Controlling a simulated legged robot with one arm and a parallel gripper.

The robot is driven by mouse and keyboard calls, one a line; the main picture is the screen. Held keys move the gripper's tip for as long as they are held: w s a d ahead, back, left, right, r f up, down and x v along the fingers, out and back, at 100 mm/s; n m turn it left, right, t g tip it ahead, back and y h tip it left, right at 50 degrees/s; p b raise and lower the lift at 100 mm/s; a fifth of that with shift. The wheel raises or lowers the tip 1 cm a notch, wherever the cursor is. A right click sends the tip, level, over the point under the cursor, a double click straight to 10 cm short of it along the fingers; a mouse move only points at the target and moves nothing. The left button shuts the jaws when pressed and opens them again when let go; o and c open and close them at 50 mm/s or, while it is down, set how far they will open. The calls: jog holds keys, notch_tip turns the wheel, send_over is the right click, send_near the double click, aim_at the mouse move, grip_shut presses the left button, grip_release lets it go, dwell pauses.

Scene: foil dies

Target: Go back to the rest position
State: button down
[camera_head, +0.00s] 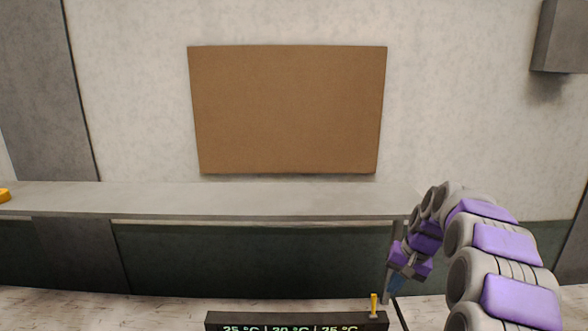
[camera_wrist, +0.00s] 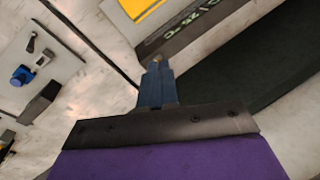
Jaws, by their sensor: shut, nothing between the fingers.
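My gripper (camera_head: 397,284) hangs at the lower right of the head view, at the end of my purple and grey arm. It points down, and in this view it is small and partly covered by my wrist. In the wrist view my gripper's blue fingers (camera_wrist: 157,64) are together, with nothing between them. It is apart from the things around it.
A long grey shelf (camera_head: 180,198) runs along the wall below a brown board (camera_head: 290,110). A dark temperature display (camera_head: 230,322) with a yellow piece (camera_head: 374,304) stands at the bottom. The wrist view shows a grey panel with a blue-ended item (camera_wrist: 21,76) at left.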

jog(key=s+a+n+g+b, duration=0.1)
jog(key=s+a, duration=0.4)
jog(key=s, duration=0.2)
jog(key=s+a+n+b, duration=0.1)
jog(key=s+a, duration=0.4)
jog(key=s, duration=0.3)
jog(key=s+f+h+b, duration=0.1)
jog(key=s+f, duration=0.1)
jog(key=s, duration=0.7)
jog(key=s+a+f+n+g+h+b, duration=0.1)
jog(key=s+f+b, duration=0.1)
jog(key=s, duration=0.7)
jog(key=s+f+n+g+b, duration=0.1)
jog(key=s+f, duration=0.2)
jog(key=s, duration=0.6)
jog(key=shift+s+a+f+h, duration=0.25)
jog(key=shift+s+f+h, duration=0.1)
jog(key=shift+f+h, duration=0.05)
jog(key=shift+a, duration=0.15)
